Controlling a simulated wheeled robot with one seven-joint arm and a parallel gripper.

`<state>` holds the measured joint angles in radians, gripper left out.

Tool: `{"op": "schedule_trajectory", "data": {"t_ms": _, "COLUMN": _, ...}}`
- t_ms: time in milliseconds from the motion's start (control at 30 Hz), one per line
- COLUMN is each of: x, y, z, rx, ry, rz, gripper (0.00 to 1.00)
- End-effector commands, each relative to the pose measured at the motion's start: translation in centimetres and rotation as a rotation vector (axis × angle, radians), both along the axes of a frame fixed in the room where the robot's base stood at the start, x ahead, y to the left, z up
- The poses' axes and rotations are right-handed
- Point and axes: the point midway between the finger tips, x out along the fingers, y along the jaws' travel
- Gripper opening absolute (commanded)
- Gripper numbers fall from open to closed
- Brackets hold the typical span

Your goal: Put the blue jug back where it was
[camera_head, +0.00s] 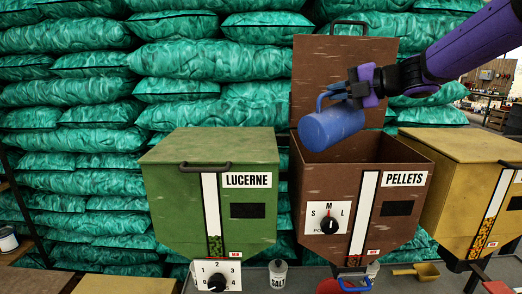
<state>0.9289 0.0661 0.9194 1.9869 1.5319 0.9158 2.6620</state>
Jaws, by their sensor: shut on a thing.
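The blue jug (331,126) is held by its handle in my gripper (343,90), which is shut on it. The jug is tilted, lying nearly on its side, above the open top of the brown pellets bin (317,200). The brown bin's lid (335,60) stands raised behind it. The inside of the bin and the jug's contents are hidden. A blue handle-like object (354,285) shows at the bottom edge below the brown bin, partly cut off.
A green lucerne bin (170,190) with its lid shut stands left, and a yellow bin (450,190) right. A salt jar (278,273) and a yellow scoop (418,272) stand on the grey counter (325,272) in front. Green sacks (215,60) are stacked behind.

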Motion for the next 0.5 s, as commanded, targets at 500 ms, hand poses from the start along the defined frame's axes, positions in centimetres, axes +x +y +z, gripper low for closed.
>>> {"op": "schedule_trajectory", "data": {"t_ms": 500, "x": 0.49, "y": -0.25, "z": 0.21, "rx": 0.036, "ry": 0.025, "rz": 0.0, "gripper": 0.0}}
